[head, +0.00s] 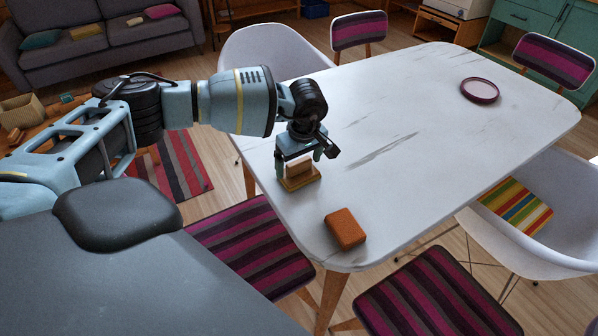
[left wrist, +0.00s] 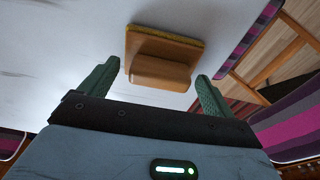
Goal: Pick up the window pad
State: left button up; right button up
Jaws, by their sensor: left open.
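The window pad (head: 301,182) lies on the white table near its left edge, a flat tan and yellow base with a brown wooden grip on top. My left gripper (head: 305,158) is over it, pointing down, with its fingers apart. In the left wrist view the window pad (left wrist: 165,60) shows its grip lying ahead of and between the two green fingers of the left gripper (left wrist: 156,84). I see no finger closed on the grip; whether one touches it I cannot tell. My right gripper is not in view.
An orange-brown block (head: 345,229) lies on the table (head: 400,150) near its front corner. A dark red round dish (head: 479,90) is toward the far right. Striped chairs (head: 255,246) and white chairs (head: 268,52) surround the table. The tabletop's middle is clear.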

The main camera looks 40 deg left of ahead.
aim_at(294, 162)
pick_arm(q)
jog(key=shift+f, duration=0.4)
jog(key=c, duration=0.6)
jog(key=shift+r, duration=0.1)
jog(key=shift+r, duration=0.45)
jog(key=r, duration=0.1)
jog(key=s+r, duration=0.1)
jog(key=shift+a+r, duration=0.25)
jog(key=shift+r, duration=0.05)
jog(key=s+a, duration=0.2)
jog(key=s, duration=0.2)
jog(key=s+a+r, duration=0.1)
jog(key=s, duration=0.4)
jog(key=s+a, duration=0.2)
jog(key=s, duration=0.3)
jog(key=shift+a+r, duration=0.2)
jog(key=shift+a, duration=0.1)
